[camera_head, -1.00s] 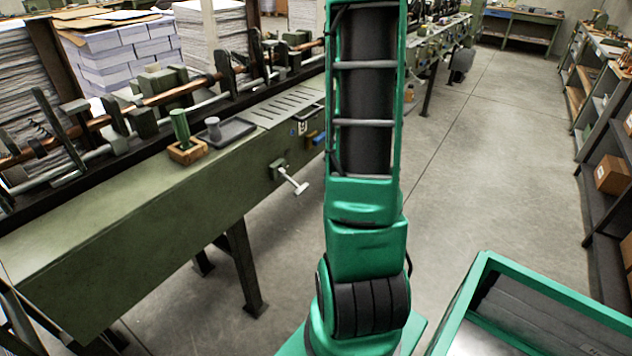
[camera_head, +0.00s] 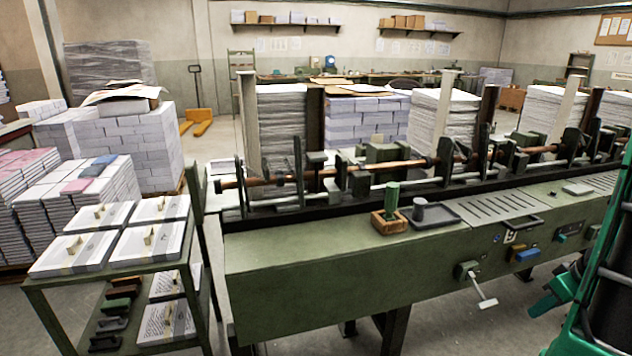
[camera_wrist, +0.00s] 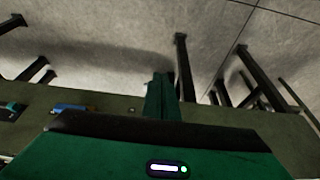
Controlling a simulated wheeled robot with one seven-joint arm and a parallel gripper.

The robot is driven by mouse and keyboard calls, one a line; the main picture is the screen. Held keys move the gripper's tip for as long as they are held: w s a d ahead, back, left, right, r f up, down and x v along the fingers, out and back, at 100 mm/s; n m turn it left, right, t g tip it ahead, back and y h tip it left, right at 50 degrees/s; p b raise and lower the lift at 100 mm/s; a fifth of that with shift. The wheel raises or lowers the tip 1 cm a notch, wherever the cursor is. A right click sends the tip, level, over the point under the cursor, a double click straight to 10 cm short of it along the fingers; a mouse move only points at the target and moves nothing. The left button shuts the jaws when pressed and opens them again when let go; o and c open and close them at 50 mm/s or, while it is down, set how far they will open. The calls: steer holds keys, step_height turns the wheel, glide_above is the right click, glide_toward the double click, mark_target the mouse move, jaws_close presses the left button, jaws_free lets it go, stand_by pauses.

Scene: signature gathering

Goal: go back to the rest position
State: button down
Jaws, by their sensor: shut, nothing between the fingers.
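My gripper (camera_wrist: 163,90) shows in the wrist view as green fingers held together, with nothing between them. It points out past the edge of the green machine, above the concrete floor. In the head view my green arm stands at the right edge, partly cut off by the frame. A green end part of it, which looks like my gripper (camera_head: 553,296), is in front of the machine's (camera_head: 320,275) right part. I cannot tell the exact gap between the gripper and the machine.
A dark trolley (camera_head: 150,268) with paper stacks stands at the left. A green cylinder in a wooden block (camera_head: 391,222) and a grey tray (camera_head: 449,213) are on the machine. A white-handled crank (camera_head: 484,292) sticks out from its front. Pallets of paper stand behind.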

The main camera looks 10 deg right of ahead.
steer(key=s+a+r+m+g, duration=0.2)
steer(key=s+a+r, duration=0.4)
steer(key=a, duration=0.5)
steer(key=s+a+r+m+g, duration=0.2)
steer(key=s+a+r+m, duration=0.3)
steer(key=a, duration=0.5)
steer(key=shift+s+a+r, duration=0.35)
steer(key=shift+s+r, duration=0.15)
steer(key=shift+s, duration=0.15)
